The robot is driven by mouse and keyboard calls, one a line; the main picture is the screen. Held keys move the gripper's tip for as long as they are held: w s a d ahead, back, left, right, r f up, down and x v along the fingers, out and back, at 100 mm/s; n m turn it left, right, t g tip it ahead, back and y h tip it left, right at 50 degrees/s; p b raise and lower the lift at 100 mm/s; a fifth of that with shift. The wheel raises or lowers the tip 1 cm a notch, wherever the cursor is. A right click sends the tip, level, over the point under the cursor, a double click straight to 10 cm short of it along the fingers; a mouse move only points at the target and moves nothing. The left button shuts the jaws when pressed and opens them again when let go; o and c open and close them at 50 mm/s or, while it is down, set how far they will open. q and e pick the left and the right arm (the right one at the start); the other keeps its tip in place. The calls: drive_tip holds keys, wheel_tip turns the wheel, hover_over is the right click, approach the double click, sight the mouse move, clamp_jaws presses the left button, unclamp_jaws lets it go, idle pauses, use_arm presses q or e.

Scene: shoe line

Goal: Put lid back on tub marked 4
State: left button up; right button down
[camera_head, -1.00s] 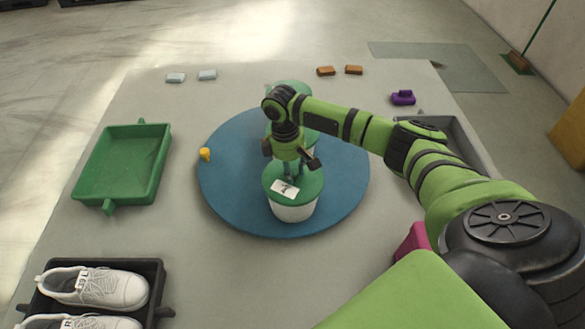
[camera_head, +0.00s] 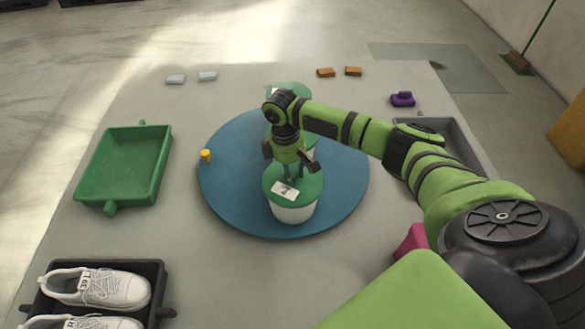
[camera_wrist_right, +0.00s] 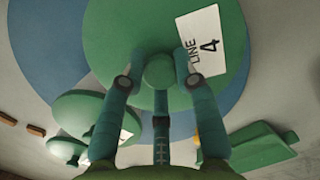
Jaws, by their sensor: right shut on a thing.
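The tub marked 4 (camera_head: 294,213) is white and stands on the front part of the blue round turntable (camera_head: 225,190). Its green lid (camera_head: 308,187) sits on its top, looking level, and carries a white label that reads "LINE 4" in the right wrist view (camera_wrist_right: 199,42). My right gripper (camera_head: 292,175) is above the lid and shut on the lid's round knob (camera_wrist_right: 159,71). Whether the lid is fully seated all round cannot be told. My left gripper is not in view.
Other green-lidded tubs (camera_head: 290,90) stand behind on the turntable, partly hidden by my arm. A yellow peg (camera_head: 206,156) is at its left edge. A green tray (camera_head: 126,165) lies left, a black crate of white shoes (camera_head: 158,285) front left, a grey tray (camera_head: 459,136) right.

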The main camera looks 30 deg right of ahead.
drive_tip(key=shift+p, duration=0.45)
idle(0.3)
drive_tip(key=shift+f+p, duration=0.15)
drive_tip(key=shift+p, duration=0.2)
idle(0.9)
drive_tip(key=shift+p, duration=0.4)
idle(0.4)
drive_tip(key=c, duration=0.8)
unclamp_jaws()
drive_tip(key=shift+c, duration=0.2)
drive_tip(key=o, duration=0.5)
